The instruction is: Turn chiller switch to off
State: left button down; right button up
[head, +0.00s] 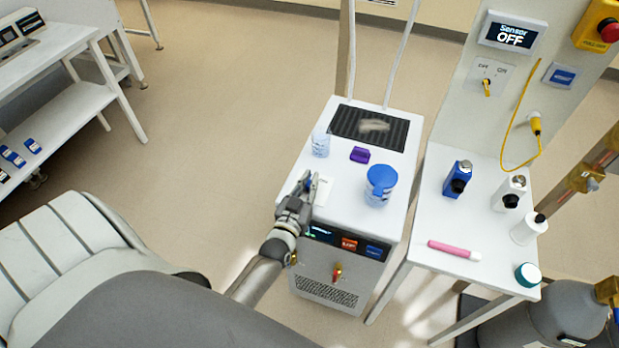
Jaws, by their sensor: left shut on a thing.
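The chiller (332,202) is a white box-shaped unit with a dark grille on its top. Its front has a dark panel with a lit display (321,235), a red label or button (349,244) and a blue one (374,250). Below is a red-and-yellow knob (337,272); a smaller yellow fitting (293,258) is at the left. Which is the switch, and its setting, I cannot tell. My left gripper (309,183) is over the chiller's front left top, shut on a small pale thing (322,190), mostly hidden by the fingers. My right gripper is not in view.
A clear beaker (321,144), a purple block (360,155) and a blue-lidded tub (380,185) stand on the chiller. A white table (455,215) with bottles and a pink tube (454,249) is right. A panel reads "Sensor OFF" (510,34). Gas cylinders (560,318) stand lower right.

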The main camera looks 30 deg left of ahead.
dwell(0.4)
pick_arm(q)
jog(key=c, duration=1.5)
grip_release()
jog(key=v, duration=1.2)
